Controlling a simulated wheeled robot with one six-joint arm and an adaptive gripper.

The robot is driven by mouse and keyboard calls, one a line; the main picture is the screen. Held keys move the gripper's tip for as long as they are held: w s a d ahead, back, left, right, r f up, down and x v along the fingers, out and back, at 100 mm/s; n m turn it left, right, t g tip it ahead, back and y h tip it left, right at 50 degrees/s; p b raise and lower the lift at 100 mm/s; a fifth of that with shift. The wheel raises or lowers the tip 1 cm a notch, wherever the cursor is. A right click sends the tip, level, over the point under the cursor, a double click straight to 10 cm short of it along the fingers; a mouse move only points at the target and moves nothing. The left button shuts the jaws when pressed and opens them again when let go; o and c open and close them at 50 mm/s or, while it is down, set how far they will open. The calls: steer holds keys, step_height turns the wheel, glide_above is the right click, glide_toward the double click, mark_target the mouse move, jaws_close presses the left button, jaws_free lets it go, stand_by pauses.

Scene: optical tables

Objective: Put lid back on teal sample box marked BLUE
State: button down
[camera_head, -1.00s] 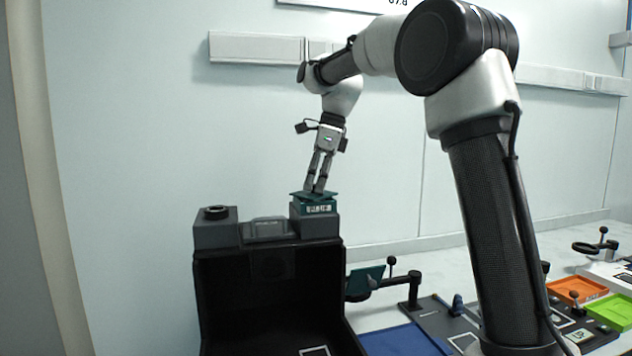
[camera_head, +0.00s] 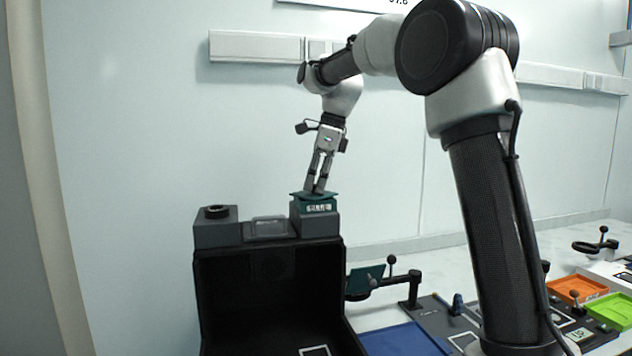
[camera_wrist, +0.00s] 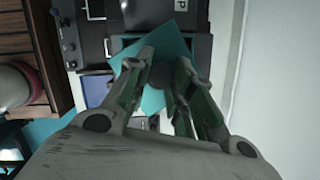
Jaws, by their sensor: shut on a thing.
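The teal sample box (camera_head: 318,208) sits on the right-hand raised grey block of the dark stand; the small lettering on its label is too blurred to read. The teal lid (camera_head: 300,194) is at the box's top and looks turned relative to it. In the wrist view the lid (camera_wrist: 165,45) shows as a teal square, rotated against the dark housing around it. My gripper (camera_head: 318,190) points down from above with its fingers shut on the lid. Whether the lid is seated cannot be told.
The dark open-fronted stand (camera_head: 270,255) has another grey block with a round black top (camera_head: 216,212) at left. A teal plate on a holder (camera_head: 365,280), a blue mat (camera_head: 405,340), an orange tray (camera_head: 577,290) and a green tray (camera_head: 610,310) lie right.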

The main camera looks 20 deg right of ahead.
stand_by(0.4)
steer(key=c, duration=0.7)
jaws_free()
steer(key=shift+r, duration=3.5)
jaws_close()
